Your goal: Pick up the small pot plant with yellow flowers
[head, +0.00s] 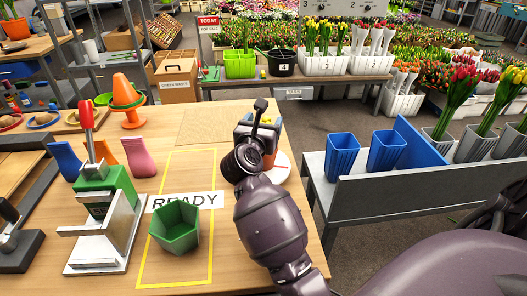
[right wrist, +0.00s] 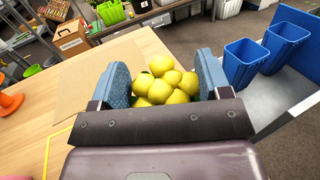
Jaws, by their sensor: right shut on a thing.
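The small pot plant with yellow flowers (right wrist: 165,86) sits between the two blue-grey fingers of my right gripper (right wrist: 167,80) in the right wrist view. Its round yellow blooms fill the gap between the fingers, and its pot is hidden there. In the head view my right gripper (head: 262,130) is over the table's right part and hides most of the plant. A bit of orange (head: 270,160) shows beside it, above a white, red-edged round plate (head: 283,168). I cannot tell whether the pot touches the plate. My left gripper is not in view.
A green hexagonal pot (head: 176,228) stands in the yellow-outlined area by the READY label (head: 186,202). A green-and-metal device (head: 105,210) stands left of it. Blue buckets (head: 341,155) stand on a grey bench to the right. The brown mat (head: 215,125) looks clear.

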